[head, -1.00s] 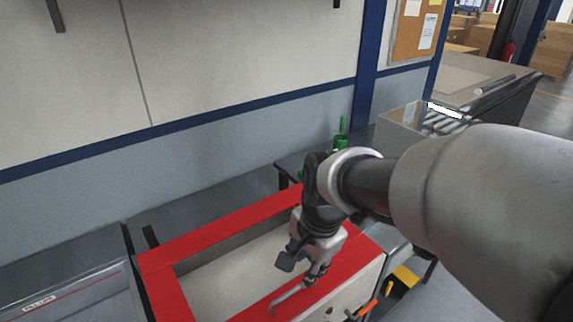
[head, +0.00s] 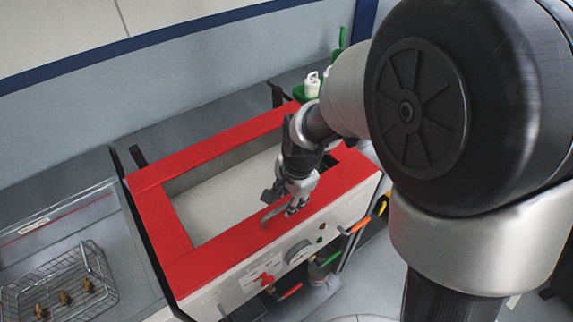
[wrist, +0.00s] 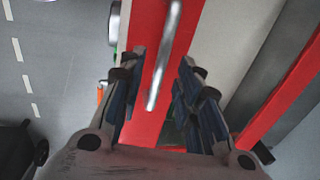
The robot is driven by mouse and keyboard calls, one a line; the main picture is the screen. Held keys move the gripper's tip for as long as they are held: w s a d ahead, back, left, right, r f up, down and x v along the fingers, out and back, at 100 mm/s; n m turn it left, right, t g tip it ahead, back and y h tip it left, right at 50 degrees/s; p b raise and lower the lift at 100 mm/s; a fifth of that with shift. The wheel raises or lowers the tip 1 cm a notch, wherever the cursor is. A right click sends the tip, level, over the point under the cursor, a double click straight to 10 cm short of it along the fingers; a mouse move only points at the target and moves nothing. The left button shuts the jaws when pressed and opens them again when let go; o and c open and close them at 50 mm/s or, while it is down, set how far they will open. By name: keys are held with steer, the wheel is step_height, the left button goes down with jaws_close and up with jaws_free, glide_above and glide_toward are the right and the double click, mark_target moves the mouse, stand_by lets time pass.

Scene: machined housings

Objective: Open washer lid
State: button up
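The washer (head: 224,284) is a pale box with a red-framed top (head: 220,258) that lies flat around a pale inner area. Its grey metal bar handle (head: 271,212) is on the front red strip. The handle (wrist: 165,60) also shows in the wrist view, running down between my fingers over the red strip. My gripper (head: 287,203) is over the front strip, close to the handle. In the wrist view my gripper (wrist: 160,100) is open, with one finger on each side and a clear gap to the handle. I cannot tell its height above the strip.
A wire basket (head: 60,285) with several brass parts sits on the grey table at left. The washer's front has a dial (head: 298,250), a red knob (head: 266,279) and coloured valve handles (head: 355,226). White bottles (head: 312,84) stand behind. A wall runs along the back.

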steer(key=shift+w+f, duration=0.15)
steer(key=shift+f, duration=0.45)
steer(key=shift+c, duration=0.5)
jaws_close()
